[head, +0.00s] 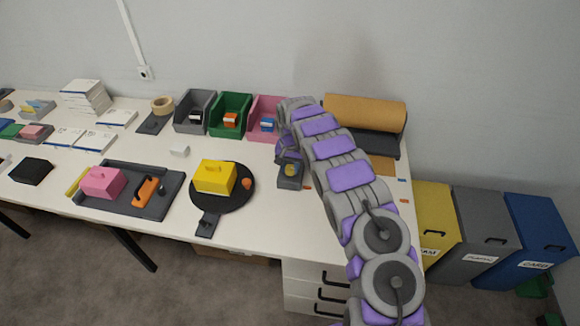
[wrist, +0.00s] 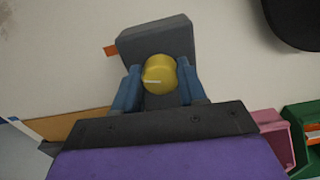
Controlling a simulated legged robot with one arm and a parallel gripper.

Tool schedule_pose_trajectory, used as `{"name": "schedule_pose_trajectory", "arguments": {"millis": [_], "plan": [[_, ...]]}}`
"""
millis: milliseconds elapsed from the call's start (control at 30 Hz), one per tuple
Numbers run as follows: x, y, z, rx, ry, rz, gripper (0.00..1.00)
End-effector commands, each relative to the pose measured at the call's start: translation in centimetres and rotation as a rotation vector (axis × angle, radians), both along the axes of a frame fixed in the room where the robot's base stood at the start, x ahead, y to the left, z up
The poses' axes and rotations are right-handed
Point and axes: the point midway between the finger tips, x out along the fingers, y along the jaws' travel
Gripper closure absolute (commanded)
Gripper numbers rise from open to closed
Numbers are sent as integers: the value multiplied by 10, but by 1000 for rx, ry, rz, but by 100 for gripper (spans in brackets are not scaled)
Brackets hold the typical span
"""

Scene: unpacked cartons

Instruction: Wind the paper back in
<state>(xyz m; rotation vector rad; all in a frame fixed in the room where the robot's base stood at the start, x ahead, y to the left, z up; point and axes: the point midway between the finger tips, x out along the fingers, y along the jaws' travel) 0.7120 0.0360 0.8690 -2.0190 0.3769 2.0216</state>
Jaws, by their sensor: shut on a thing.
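A thick brown paper roll (head: 365,110) lies in a dark holder (head: 372,143) at the back right of the table. A short piece of brown paper (head: 381,165) shows in front of the holder, partly behind my arm. A yellow knob (head: 290,170) with a white line stands on a small grey block (head: 289,184). In the wrist view my gripper (wrist: 159,75) has its blue fingers on either side of the knob (wrist: 158,70), shut on it. The white line runs nearly level across the knob. The block (wrist: 155,40) rests on the table.
Grey, green (head: 230,115) and pink (head: 266,118) bins stand left of my arm. A black turntable (head: 236,203) with a yellow box is left of the block. An orange mark (wrist: 110,50) lies beside the block. Yellow, grey and blue bins stand right of the table.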

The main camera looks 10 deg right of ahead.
Motion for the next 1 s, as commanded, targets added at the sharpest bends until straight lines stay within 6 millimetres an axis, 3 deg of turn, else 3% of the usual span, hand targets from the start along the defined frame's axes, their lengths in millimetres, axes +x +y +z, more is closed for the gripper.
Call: {"name": "schedule_pose_trajectory", "arguments": {"millis": [267,1000], "plan": [[0,1,4,0,-2,161,89],[1,-3,4,1,-4,855,89]]}}
